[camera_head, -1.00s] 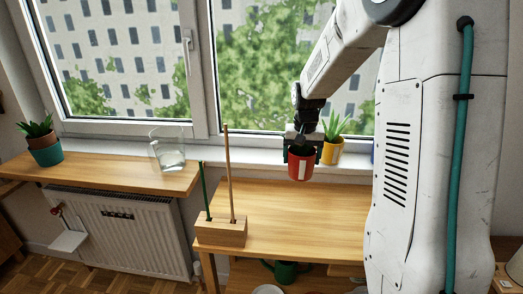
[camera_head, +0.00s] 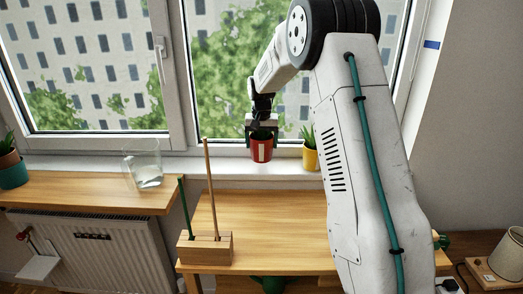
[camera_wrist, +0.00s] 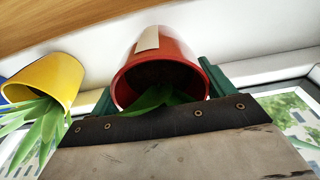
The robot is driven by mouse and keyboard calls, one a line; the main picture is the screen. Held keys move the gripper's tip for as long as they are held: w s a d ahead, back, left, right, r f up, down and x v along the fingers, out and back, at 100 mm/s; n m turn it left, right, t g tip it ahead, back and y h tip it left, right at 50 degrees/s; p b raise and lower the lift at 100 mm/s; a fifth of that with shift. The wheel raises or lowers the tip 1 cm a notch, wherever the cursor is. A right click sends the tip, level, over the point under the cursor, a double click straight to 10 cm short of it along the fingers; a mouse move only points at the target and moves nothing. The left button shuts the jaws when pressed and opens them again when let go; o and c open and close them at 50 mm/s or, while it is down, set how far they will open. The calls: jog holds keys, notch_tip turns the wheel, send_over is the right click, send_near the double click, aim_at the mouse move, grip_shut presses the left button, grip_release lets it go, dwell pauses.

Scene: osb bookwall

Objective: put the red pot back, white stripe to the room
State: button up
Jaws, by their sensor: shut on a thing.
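The red pot (camera_head: 261,150) has a white stripe that faces the camera in the head view. In the wrist view the red pot (camera_wrist: 165,62) shows its stripe on the far side from the gripper, with green leaves inside. My gripper (camera_head: 261,132) is shut on the red pot by its sides; its green fingers (camera_wrist: 215,78) flank the pot in the wrist view. The pot is at the window sill (camera_head: 205,166), just left of the yellow pot. I cannot tell whether its base touches the sill.
A yellow pot (camera_head: 310,154) with a plant stands on the sill close to the right. A glass (camera_head: 146,166) stands on the left shelf. A wooden block (camera_head: 205,248) with upright sticks stands on the table (camera_head: 280,222), whose middle is clear.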

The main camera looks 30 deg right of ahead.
jog(key=shift+w+d, duration=0.1)
jog(key=shift+w, duration=0.35)
jog(key=shift+s+f, duration=0.1)
jog(key=shift+f, duration=1.65)
jog(key=shift+f, duration=0.15)
jog(key=o, duration=1.3)
